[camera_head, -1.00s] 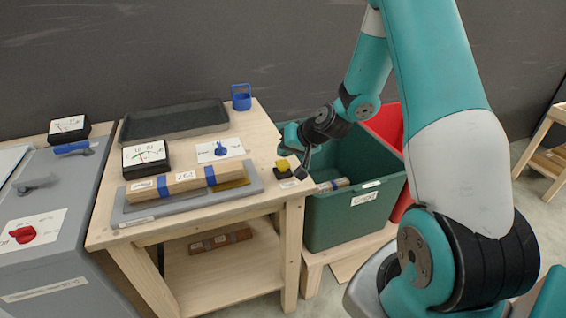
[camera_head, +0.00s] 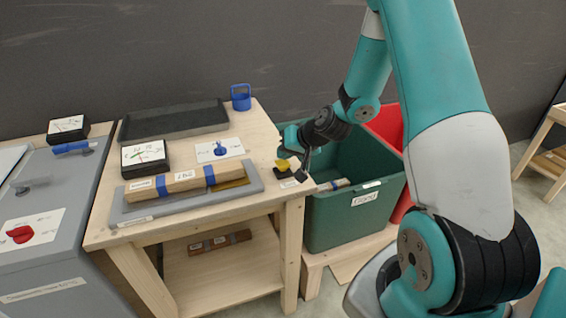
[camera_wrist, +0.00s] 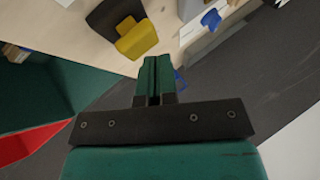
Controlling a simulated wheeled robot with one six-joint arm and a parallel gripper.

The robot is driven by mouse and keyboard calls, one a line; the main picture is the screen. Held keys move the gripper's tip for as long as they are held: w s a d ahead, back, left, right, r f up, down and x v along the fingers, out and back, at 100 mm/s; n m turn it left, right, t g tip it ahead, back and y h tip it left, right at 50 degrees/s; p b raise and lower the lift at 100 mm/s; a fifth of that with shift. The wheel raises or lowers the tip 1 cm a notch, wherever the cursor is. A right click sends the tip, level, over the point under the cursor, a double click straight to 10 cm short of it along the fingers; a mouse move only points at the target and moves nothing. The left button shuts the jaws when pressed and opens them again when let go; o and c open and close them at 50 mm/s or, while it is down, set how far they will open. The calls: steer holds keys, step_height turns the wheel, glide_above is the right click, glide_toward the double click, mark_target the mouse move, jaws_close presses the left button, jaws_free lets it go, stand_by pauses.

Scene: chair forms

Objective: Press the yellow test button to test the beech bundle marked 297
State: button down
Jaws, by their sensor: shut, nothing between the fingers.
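The yellow test button (camera_head: 283,164) sits on a small dark base at the right end of the wooden bench (camera_head: 262,130). It also shows in the wrist view (camera_wrist: 137,39), with its dark base (camera_wrist: 113,18) behind it. My gripper (camera_head: 299,171) is beside the button, on its right. In the wrist view my gripper (camera_wrist: 152,62) has its green fingers together and empty, their tips close to the button's near edge; I cannot tell whether they touch. The beech bundle (camera_head: 190,179), with blue bands, lies on a grey plate (camera_head: 240,189). Its number is too blurred to read.
A black meter (camera_head: 145,156) stands behind the bundle. A dark tray (camera_head: 172,122), a blue holder (camera_head: 240,97) and a blue knob (camera_head: 220,149) are farther back. A green bin (camera_head: 345,215) adjoins the bench at right, with a red bin (camera_head: 398,207) beyond. Another bundle (camera_head: 220,242) lies on the lower shelf.

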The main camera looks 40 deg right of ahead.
steer(key=shift+f+b, duration=0.8)
steer(key=shift+f, duration=0.15)
stand_by(0.6)
steer(key=shift+r, duration=0.1)
steer(key=shift+r+p, duration=1.05)
steer(key=shift+r, duration=0.25)
steer(key=shift+r+p, duration=1.85)
steer(key=shift+r, duration=0.65)
